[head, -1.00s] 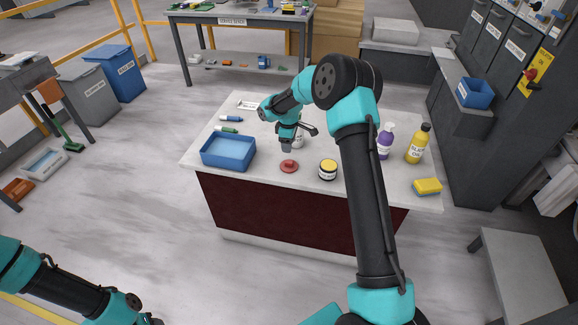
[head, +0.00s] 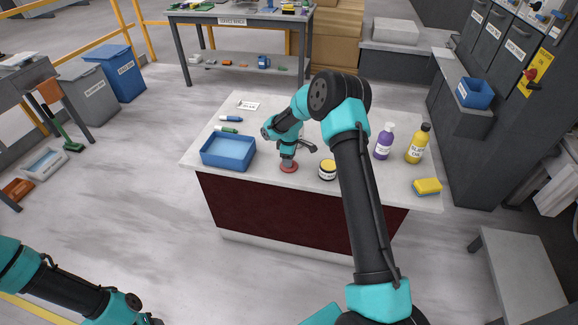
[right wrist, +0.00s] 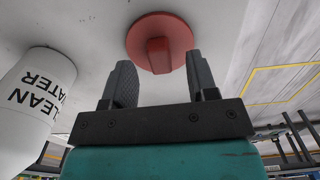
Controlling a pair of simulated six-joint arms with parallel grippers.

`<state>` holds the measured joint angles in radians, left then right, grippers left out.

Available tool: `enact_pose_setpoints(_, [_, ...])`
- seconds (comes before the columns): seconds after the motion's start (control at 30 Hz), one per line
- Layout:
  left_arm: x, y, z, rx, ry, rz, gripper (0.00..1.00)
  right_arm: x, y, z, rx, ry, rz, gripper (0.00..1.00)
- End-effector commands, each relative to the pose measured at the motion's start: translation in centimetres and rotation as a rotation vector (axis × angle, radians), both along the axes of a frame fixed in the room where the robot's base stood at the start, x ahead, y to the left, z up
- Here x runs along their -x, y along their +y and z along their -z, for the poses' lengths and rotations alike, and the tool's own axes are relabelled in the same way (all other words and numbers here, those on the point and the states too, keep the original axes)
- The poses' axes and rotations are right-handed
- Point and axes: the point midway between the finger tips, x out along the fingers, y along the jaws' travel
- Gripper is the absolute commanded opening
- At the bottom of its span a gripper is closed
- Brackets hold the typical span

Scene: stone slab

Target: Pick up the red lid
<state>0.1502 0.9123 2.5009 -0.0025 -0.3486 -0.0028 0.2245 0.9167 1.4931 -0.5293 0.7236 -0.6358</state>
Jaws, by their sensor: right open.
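The red lid (head: 289,168) lies flat on the pale stone slab, between the blue tray and a dark-lidded jar. In the right wrist view the lid (right wrist: 160,32) is a round disc with a raised bar handle. My right gripper (head: 288,160) is just above the lid in the head view. In the right wrist view its two fingers (right wrist: 159,78) are apart, with the handle roughly in line with the gap and nothing between them. My left arm shows at the lower left of the head view; its gripper is not clearly seen.
The blue tray (head: 228,152) stands left of the lid, the jar (head: 327,170) close on its right. A white container with "CLEAN WATER" lettering (right wrist: 38,88) stands beside the gripper. A purple bottle (head: 384,143), yellow bottle (head: 418,145) and sponge (head: 427,186) are farther right.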

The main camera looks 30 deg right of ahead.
Motion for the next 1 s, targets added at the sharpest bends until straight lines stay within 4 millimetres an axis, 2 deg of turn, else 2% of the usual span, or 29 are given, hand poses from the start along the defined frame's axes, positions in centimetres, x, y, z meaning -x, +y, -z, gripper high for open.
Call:
enact_pose_setpoints(0.1, [0.0, 0.0, 0.0, 0.000, 0.000, 0.000, 0.43, 0.0, 0.0, 1.5, 0.000, 0.001, 0.000, 0.53])
enact_pose_setpoints(0.2, [0.0, 0.0, 0.0, 0.000, 0.000, 0.000, 0.43, 0.0, 0.0, 2.1, 0.000, 0.000, 0.001, 0.53])
enact_pose_setpoints(0.67, [0.0, 0.0, 0.0, 0.000, 0.000, 0.000, 0.43, 0.0, 0.0, 2.1, 0.000, -0.001, 0.000, 0.53])
enact_pose_setpoints(1.0, [0.0, 0.0, 0.0, 0.000, 0.000, 0.000, 0.43, 0.0, 0.0, 2.1, 0.000, -0.001, 0.000, 0.22])
